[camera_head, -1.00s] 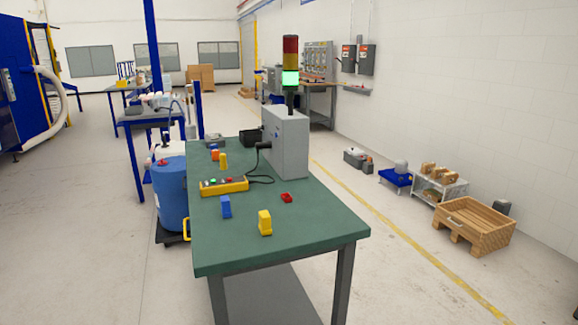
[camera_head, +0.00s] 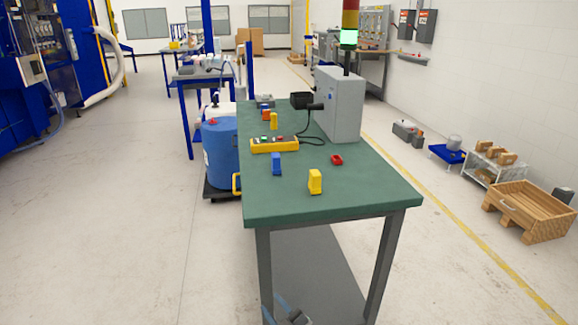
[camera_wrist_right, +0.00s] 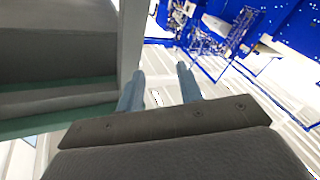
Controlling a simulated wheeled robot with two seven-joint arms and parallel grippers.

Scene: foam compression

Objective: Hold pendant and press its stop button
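The yellow pendant (camera_head: 275,145) lies on the green-topped table (camera_head: 330,200). It has a green button near its left end and a red button (camera_head: 280,138) towards its right. A black cable runs from it to a grey box (camera_head: 343,105). My right gripper (camera_head: 281,308) shows at the bottom edge of the head view, low beside the table's front legs and far from the pendant. In the right wrist view its two fingers (camera_wrist_right: 160,72) stand apart with nothing between them. The pendant cannot be made out in the wrist view. My left gripper is not in view.
A blue drum (camera_head: 220,155) stands left of the table. Floor at front left is clear.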

